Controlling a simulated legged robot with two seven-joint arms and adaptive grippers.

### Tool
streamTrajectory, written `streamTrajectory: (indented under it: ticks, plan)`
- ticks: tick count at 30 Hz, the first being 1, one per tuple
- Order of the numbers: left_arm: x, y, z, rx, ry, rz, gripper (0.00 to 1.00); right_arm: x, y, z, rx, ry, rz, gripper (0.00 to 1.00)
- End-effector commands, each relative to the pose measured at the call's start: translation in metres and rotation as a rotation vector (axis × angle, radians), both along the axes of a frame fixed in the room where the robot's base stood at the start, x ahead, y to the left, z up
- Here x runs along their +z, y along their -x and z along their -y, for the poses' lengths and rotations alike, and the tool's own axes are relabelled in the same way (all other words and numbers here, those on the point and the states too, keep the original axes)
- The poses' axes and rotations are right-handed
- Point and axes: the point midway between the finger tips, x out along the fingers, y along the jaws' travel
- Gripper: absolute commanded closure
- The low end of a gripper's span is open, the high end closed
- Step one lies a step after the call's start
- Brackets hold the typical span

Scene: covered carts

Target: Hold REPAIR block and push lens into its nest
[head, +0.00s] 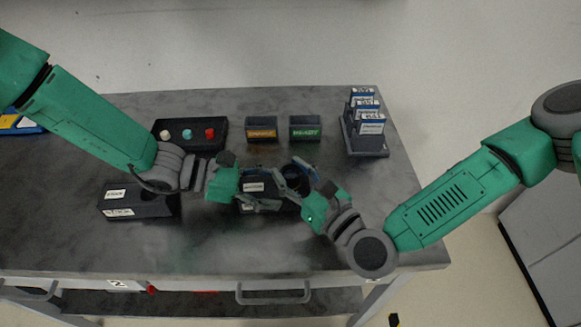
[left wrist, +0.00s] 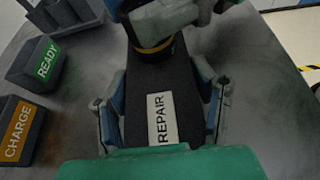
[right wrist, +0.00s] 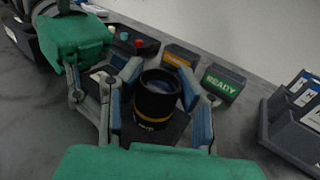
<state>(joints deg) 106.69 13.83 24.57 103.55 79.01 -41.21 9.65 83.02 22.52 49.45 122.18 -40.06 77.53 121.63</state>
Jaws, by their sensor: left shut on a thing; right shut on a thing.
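The black REPAIR block (left wrist: 183,75) lies on the table with its white label facing up; in the head view (head: 253,187) it is partly covered by both grippers. My left gripper (left wrist: 158,105) is shut on the block, one finger along each long side. The lens (right wrist: 157,98) is a black cylinder with a yellow ring low on its side. It stands roughly upright at the far end of the block, also visible in the left wrist view (left wrist: 155,48). My right gripper (right wrist: 158,92) is shut around the lens. Whether the lens is fully seated in its nest is hidden.
Behind are the CHARGE box (head: 261,128), the READY box (head: 305,128) and a dark tray (head: 180,144) with small coloured parts. A rack (head: 372,147) of labelled packs stands at right rear. Another black block (head: 150,205) lies at left. The front table strip is clear.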

Motion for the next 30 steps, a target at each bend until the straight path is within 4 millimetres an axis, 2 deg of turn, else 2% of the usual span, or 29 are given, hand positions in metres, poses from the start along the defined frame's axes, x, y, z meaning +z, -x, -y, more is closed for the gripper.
streamTrajectory:
  ticks: [1,2,3,14,17,30]
  plan:
    - [-0.010,0.004,-0.004,0.000,-0.018,-0.011,0.76,-0.001,0.000,0.000,0.000,0.000,0.000,0.60]
    - [-0.010,0.004,-0.004,0.000,-0.018,-0.011,0.76,-0.001,0.000,0.000,0.000,-0.001,0.001,0.50]
    - [-0.010,0.004,-0.004,0.000,-0.018,-0.011,0.76,-0.001,0.000,0.000,0.000,-0.001,0.001,0.46]
    - [-0.010,0.004,-0.004,0.000,-0.018,-0.011,0.76,-0.002,0.003,0.003,-0.001,0.000,-0.001,0.46]
    - [-0.010,0.004,-0.004,0.000,-0.018,-0.011,0.76,-0.002,0.013,0.010,0.000,-0.001,-0.003,0.46]
    - [-0.010,0.004,-0.004,0.000,-0.018,-0.011,0.76,-0.002,0.084,0.061,-0.001,-0.002,-0.003,0.46]
